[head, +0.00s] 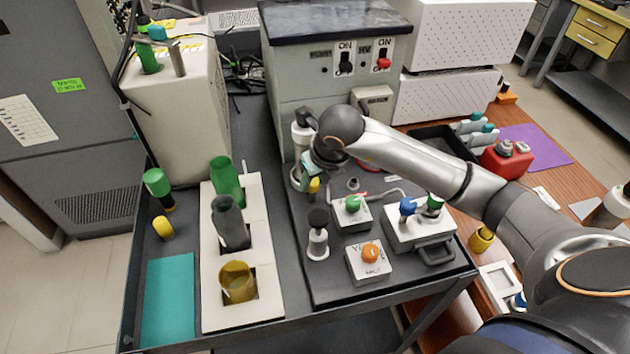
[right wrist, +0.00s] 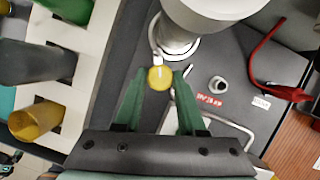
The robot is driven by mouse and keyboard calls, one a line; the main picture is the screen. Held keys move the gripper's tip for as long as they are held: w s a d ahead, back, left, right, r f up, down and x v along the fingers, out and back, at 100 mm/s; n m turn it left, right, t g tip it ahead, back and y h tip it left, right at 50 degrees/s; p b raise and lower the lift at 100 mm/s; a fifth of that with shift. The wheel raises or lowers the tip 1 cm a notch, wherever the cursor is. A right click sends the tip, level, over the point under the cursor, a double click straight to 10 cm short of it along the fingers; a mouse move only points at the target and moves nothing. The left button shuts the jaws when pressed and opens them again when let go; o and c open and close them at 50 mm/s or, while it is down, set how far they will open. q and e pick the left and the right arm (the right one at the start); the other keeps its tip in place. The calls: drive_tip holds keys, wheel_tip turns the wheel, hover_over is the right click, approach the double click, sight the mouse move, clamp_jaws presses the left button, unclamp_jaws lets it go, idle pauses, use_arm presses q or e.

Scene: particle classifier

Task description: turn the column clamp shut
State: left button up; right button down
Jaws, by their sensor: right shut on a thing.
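The column (head: 301,140) stands at the back left of the dark base plate, partly hidden behind my right wrist. A yellow knob (right wrist: 160,78), which appears to be the column clamp's handle, sits beside the foot of the column (right wrist: 178,40) in the right wrist view. It also shows in the head view (head: 314,186), just below my gripper. My right gripper (right wrist: 158,76) has its green fingers on either side of the knob and is shut on it. It also shows in the head view (head: 311,175). My left gripper is out of view.
A white rack (head: 208,306) with green, grey and amber bottles stands to the left. A black-topped post (head: 318,240), a green-button box (head: 351,215) and an orange-button box (head: 369,262) stand close in front. A grey switch cabinet (head: 300,90) rises behind.

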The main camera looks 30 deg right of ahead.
drive_tip(key=m+h, duration=0.1)
drive_tip(key=m, duration=0.1)
drive_tip(key=m+b, duration=0.1)
drive_tip(key=m, duration=0.2)
drive_tip(key=shift+w+a+h, duration=0.1)
drive_tip(key=shift+a+h, duration=0.05)
drive_tip(key=shift+h, duration=0.25)
drive_tip(key=shift+r, duration=0.1)
drive_tip(key=c, duration=0.8)
unclamp_jaws()
drive_tip(key=shift+o, duration=0.2)
drive_tip(key=shift+b, duration=0.3)
drive_tip(key=p+v, duration=0.2)
drive_tip(key=v, duration=1)
drive_tip(key=shift+r, duration=0.3)
